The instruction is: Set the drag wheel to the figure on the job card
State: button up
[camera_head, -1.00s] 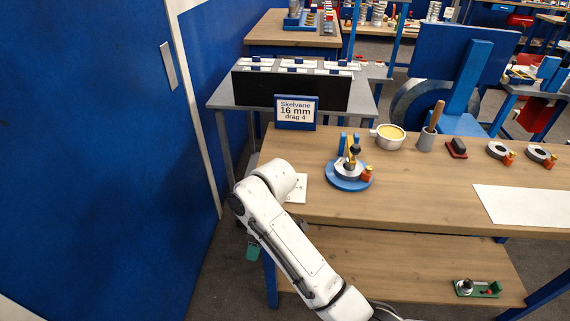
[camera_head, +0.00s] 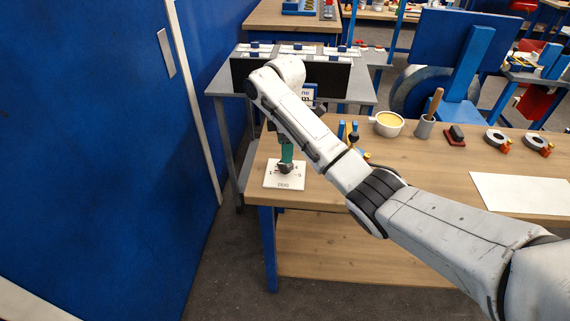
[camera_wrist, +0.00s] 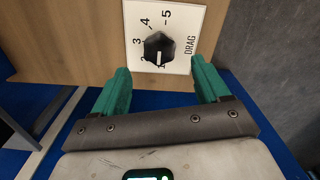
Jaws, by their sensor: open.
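The drag wheel (camera_wrist: 158,50) is a black faceted knob on a white plate (camera_wrist: 190,22) marked 1 to 5 and "DRAG". Its white pointer line appears toward the 1. In the head view the plate (camera_head: 271,183) lies at the bench's left front corner. My gripper (camera_wrist: 164,82) is open, its two green fingers apart, with the knob ahead of the gap between them. In the head view my gripper (camera_head: 287,160) points down over the knob. The job card (camera_head: 308,93) is mostly hidden behind my arm; the earlier frame showed "Skelvane 16 mm drag 4".
The blue-based fixture (camera_head: 353,135) beside the plate is partly hidden by my arm. A blue wall (camera_head: 100,150) bounds the left.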

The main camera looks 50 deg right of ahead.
aim_at(285, 168)
jog(key=shift+f, duration=3.1)
jog(key=shift+c, duration=0.4)
jog(key=c, duration=1)
jog(key=shift+o, duration=0.2)
